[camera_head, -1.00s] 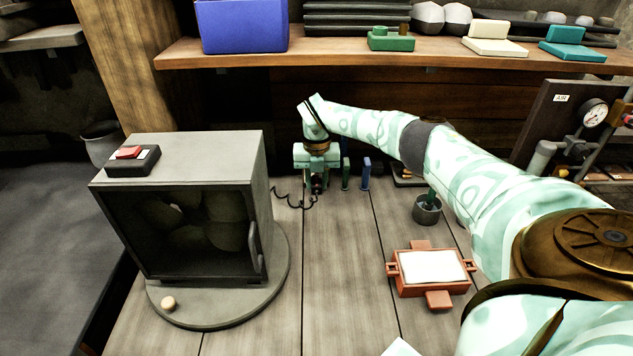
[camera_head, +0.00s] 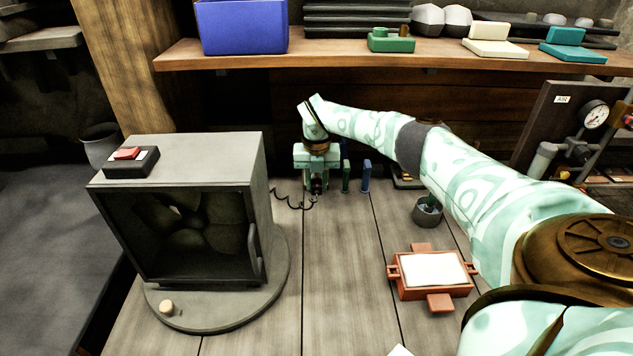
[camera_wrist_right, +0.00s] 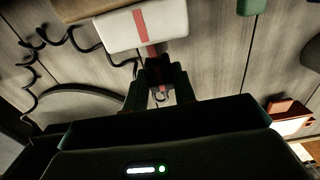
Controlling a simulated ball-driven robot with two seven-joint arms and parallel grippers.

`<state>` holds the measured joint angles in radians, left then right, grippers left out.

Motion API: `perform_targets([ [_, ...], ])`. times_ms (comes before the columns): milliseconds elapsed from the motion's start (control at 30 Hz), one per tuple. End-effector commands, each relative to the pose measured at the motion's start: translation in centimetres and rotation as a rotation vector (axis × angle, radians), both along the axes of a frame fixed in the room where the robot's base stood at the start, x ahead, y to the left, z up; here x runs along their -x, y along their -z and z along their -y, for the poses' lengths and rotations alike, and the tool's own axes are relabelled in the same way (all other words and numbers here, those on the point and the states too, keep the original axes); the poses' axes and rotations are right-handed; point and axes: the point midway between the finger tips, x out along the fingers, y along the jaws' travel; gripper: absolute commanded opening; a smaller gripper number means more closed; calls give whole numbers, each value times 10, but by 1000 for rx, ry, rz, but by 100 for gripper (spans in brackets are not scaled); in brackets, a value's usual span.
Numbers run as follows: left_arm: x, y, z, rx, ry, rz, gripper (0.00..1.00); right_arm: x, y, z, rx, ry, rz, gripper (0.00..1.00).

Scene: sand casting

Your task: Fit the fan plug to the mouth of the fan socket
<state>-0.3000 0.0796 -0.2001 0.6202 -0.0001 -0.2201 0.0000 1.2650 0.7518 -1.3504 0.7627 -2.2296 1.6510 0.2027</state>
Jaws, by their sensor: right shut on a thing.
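My right gripper (camera_head: 317,186) is low over the far middle of the bench, right of the grey fan box (camera_head: 200,155). In the right wrist view my right gripper (camera_wrist_right: 160,86) is shut on the dark fan plug (camera_wrist_right: 161,71). A white block with a red stripe, which looks like the fan socket (camera_wrist_right: 170,24), lies just beyond the plug. The plug's red mark is roughly in line with that stripe. I cannot tell whether plug and socket touch. A black coiled cord (camera_wrist_right: 85,43) lies left of them. My left gripper is not in view.
An orange frame with a white top (camera_head: 399,285) lies at the front right of the bench. A blue upright piece (camera_head: 366,178) and a green one (camera_head: 345,177) stand just right of my gripper. A small dark cup (camera_head: 428,216) stands nearby. The middle front is clear.

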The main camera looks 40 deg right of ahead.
Motion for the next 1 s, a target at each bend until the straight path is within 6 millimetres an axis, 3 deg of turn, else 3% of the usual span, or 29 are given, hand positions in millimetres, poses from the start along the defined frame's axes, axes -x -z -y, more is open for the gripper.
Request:
perform_targets([
  [1000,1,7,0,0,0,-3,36,-5,0,4,0,0,0,4],
])
